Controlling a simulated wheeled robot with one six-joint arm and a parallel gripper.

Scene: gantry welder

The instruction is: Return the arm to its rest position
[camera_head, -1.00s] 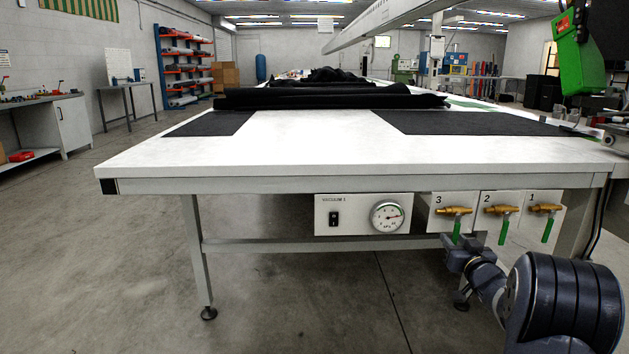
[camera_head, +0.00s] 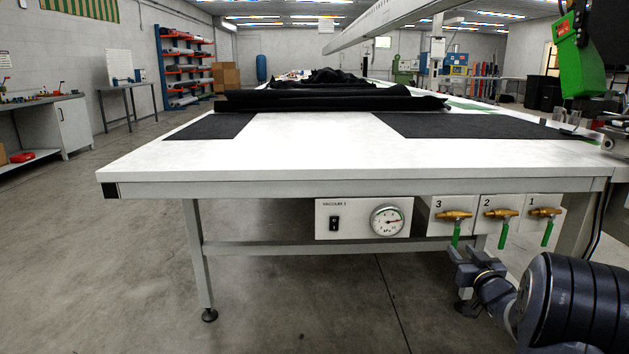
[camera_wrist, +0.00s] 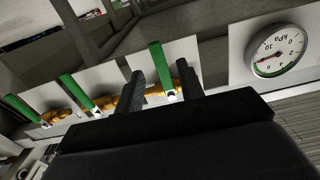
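My gripper (camera_head: 466,260) is at the lower right of the head view, in front of the table's front edge and just below the valve panels. In the wrist view its two fingers (camera_wrist: 162,80) stand apart, and nothing is held between them. The green handle of valve 3 (camera_wrist: 157,68) shows beyond the gap between the fingers. In the head view, valve 3 (camera_head: 454,216), valve 2 (camera_head: 501,216) and valve 1 (camera_head: 545,215) are brass, with green handles hanging down.
The white table (camera_head: 300,160) carries black cloth (camera_head: 330,98). A vacuum panel (camera_head: 345,219) with a round gauge (camera_head: 387,221) sits left of the valves. A table leg (camera_head: 199,255) stands at left. The concrete floor (camera_head: 110,270) at left is clear.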

